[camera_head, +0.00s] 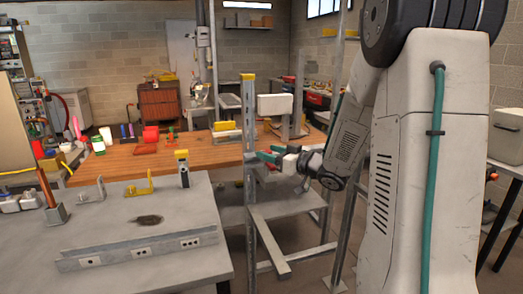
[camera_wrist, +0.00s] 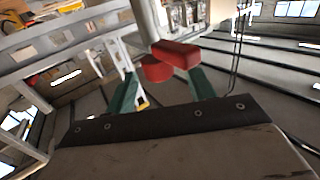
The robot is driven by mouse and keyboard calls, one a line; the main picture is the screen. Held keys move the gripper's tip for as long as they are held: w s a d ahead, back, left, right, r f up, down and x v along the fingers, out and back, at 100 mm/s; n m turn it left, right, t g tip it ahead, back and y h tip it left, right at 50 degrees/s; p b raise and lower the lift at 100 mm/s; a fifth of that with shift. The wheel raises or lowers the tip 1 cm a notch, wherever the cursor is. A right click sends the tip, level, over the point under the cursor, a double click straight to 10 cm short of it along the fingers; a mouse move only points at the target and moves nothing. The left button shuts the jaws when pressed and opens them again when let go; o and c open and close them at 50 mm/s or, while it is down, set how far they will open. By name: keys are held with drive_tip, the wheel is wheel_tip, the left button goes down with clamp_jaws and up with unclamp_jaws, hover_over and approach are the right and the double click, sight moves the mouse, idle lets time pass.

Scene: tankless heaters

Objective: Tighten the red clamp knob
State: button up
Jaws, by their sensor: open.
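The red clamp knob (camera_wrist: 176,55) shows in the wrist view as a rounded red bar with a second red lobe at its lower left. It sits just beyond and between the green fingers of my gripper (camera_wrist: 163,78). The fingers are spread apart, one on each side, and I cannot tell whether either touches the knob. In the head view my gripper (camera_head: 268,156) is beside the upright metal post with a yellow top (camera_head: 249,130). A small bit of red shows just below the fingers there; most of the knob is hidden.
A grey metal table (camera_head: 110,262) with a long steel channel (camera_head: 140,248) is at the front left. A wooden bench (camera_head: 125,168) with red and yellow items stands behind it. Angled metal bars (camera_head: 268,240) of the frame rise below my gripper.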

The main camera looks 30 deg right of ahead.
drive_tip(key=x, duration=0.4)
drive_tip(key=c, duration=1)
drive_tip(key=shift+m+h, duration=0.3)
drive_tip(key=shift+h, duration=0.2)
